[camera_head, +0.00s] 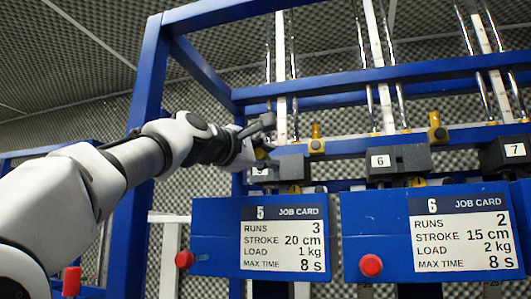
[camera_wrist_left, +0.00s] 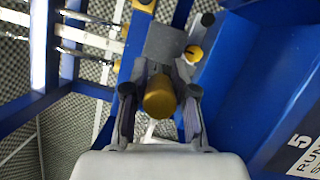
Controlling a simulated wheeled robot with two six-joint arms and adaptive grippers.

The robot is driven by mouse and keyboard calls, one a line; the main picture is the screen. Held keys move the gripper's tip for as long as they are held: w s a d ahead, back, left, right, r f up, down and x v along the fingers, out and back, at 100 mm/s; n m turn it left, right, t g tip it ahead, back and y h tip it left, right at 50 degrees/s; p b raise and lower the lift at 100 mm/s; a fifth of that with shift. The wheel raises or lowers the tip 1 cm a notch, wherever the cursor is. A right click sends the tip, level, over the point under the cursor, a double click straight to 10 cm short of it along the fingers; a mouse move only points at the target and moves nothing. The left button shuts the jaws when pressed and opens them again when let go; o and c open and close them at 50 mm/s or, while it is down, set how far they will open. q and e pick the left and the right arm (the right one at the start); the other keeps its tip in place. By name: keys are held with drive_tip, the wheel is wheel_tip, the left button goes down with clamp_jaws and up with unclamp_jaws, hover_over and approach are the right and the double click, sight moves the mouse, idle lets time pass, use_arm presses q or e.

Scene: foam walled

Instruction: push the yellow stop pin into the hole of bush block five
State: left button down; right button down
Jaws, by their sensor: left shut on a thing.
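My left gripper (camera_wrist_left: 160,95) is shut on the yellow stop pin (camera_wrist_left: 160,103), whose round end faces the left wrist camera between the two fingers. In the head view my left gripper (camera_head: 260,140) is at the left end of bush block five (camera_head: 290,167), a dark grey block above the job card marked 5. The block also shows in the left wrist view (camera_wrist_left: 165,42), just beyond the pin. The pin's far end and the hole are hidden, so I cannot tell whether the pin is in the hole. My right gripper is not in view.
The blue job card panel five (camera_head: 220,225) with a red button (camera_head: 184,259) is below the gripper. Block six (camera_head: 400,162) is to the right, beyond a yellow fitting (camera_head: 316,140). A blue upright post (camera_head: 145,110) stands behind my arm. Shiny rods rise above the blocks.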

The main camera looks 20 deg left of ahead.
use_arm(q)
drive_tip(key=w+p, duration=0.5)
drive_tip(key=w, duration=0.2)
drive_tip(key=shift+w+p, duration=0.35)
drive_tip(key=shift+p, duration=0.05)
idle(2.0)
drive_tip(key=c, duration=0.8)
unclamp_jaws()
drive_tip(key=shift+d, duration=0.1)
drive_tip(key=shift+c, duration=0.2)
drive_tip(key=v, duration=0.7)
drive_tip(key=shift+s, duration=0.15)
drive_tip(key=shift+s, duration=0.1)
